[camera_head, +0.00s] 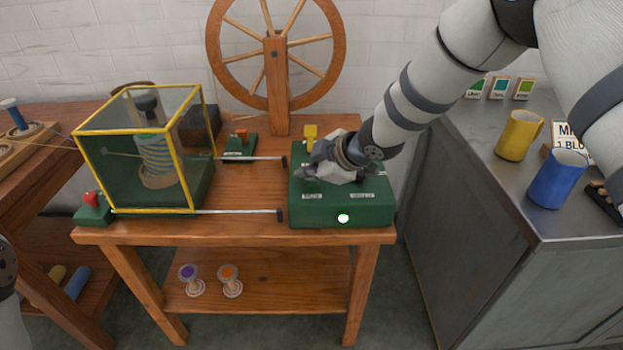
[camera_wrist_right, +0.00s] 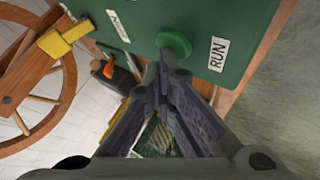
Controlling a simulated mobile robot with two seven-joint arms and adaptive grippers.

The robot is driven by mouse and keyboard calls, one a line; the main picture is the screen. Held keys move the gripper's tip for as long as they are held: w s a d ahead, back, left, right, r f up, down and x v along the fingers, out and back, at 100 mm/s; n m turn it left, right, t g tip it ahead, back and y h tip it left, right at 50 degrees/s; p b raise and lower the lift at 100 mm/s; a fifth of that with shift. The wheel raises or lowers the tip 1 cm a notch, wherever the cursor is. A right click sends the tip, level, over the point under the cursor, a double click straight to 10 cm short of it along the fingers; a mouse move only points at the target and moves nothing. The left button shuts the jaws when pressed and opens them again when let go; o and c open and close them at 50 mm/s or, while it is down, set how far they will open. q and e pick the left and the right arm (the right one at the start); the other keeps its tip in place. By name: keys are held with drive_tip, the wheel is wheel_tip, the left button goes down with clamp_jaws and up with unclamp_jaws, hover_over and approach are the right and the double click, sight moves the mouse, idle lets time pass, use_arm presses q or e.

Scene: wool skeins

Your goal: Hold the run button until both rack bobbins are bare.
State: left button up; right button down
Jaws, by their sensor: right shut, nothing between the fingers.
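The green control box (camera_head: 340,207) stands at the right of the wooden table, with a lit lamp (camera_head: 343,218) on its front. My right gripper (camera_head: 320,172) is over its top and hides the button in the head view. In the right wrist view, the shut, empty fingertips (camera_wrist_right: 165,65) are at the round green button (camera_wrist_right: 174,42) beside the RUN label (camera_wrist_right: 218,54); they appear to touch it. A blue bobbin (camera_head: 14,114) stands on the wooden rack (camera_head: 30,137) at the left edge. The rack is cut off, so bareness is unclear.
A yellow-framed clear guard (camera_head: 100,163) encloses a wound spool (camera_head: 155,155), with thread running in from the left. A yellow knob (camera_head: 311,132) rises behind the control box. A spoked wheel (camera_head: 277,60) stands behind. Blue (camera_head: 557,180) and yellow mugs (camera_head: 516,138) are on the right cabinet.

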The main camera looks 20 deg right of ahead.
sight(309, 183)
idle(0.7)
use_arm(q)
drive_tip(key=shift+w+r, duration=0.35)
use_arm(e)
drive_tip(key=shift+r, duration=0.9)
wheel_tip(309, 183, up, 3)
drive_tip(key=shift+f+p, duration=0.15)
drive_tip(key=shift+p, duration=0.35)
use_arm(q)
drive_tip(key=shift+w+r+t, duration=0.3)
drive_tip(key=shift+w+r, duration=0.15)
use_arm(e)
wheel_tip(309, 183, up, 2)
drive_tip(key=shift+r, duration=0.2)
drive_tip(key=shift+f, duration=0.1)
